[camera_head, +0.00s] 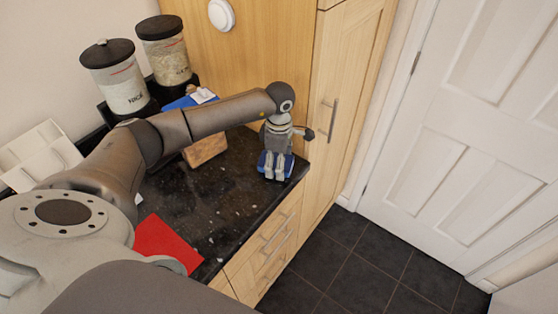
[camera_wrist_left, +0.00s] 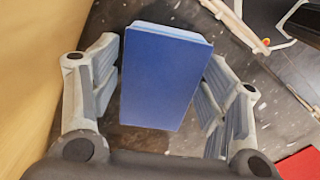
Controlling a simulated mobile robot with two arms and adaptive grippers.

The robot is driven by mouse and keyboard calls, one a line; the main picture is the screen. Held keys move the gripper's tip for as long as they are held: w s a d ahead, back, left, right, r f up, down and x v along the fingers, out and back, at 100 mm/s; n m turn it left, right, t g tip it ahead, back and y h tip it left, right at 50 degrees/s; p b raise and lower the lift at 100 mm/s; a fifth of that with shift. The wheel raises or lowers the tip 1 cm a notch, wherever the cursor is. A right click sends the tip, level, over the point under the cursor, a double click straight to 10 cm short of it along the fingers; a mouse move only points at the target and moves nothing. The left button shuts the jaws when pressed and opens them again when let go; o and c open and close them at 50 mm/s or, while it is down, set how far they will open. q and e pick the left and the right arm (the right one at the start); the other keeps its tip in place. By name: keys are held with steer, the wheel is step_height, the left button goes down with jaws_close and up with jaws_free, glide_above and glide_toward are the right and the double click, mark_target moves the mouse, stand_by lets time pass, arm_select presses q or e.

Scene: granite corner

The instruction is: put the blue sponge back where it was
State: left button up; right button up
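The blue sponge (camera_head: 289,166) is at the right end of the dark counter, near its front edge and the wooden cabinet side. In the left wrist view the sponge (camera_wrist_left: 163,75) stands out as a blue block with a paler top edge. My left gripper (camera_head: 274,177) points down at the sponge and partly hides it in the head view. My right gripper is not in view.
Two lidded jars (camera_head: 122,88) (camera_head: 168,55) stand at the back of the dark counter (camera_head: 215,205). A red sheet (camera_head: 163,242) lies at the front left. A tall wooden cabinet (camera_head: 345,90) borders the counter's right end.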

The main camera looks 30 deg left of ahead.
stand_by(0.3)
arm_select(q)
steer(key=shift+r, duration=0.5)
step_height(320, 180, up, 11)
steer(key=b, duration=0.3)
steer(key=shift+r+b, duration=0.15)
steer(key=shift+b, duration=0.25)
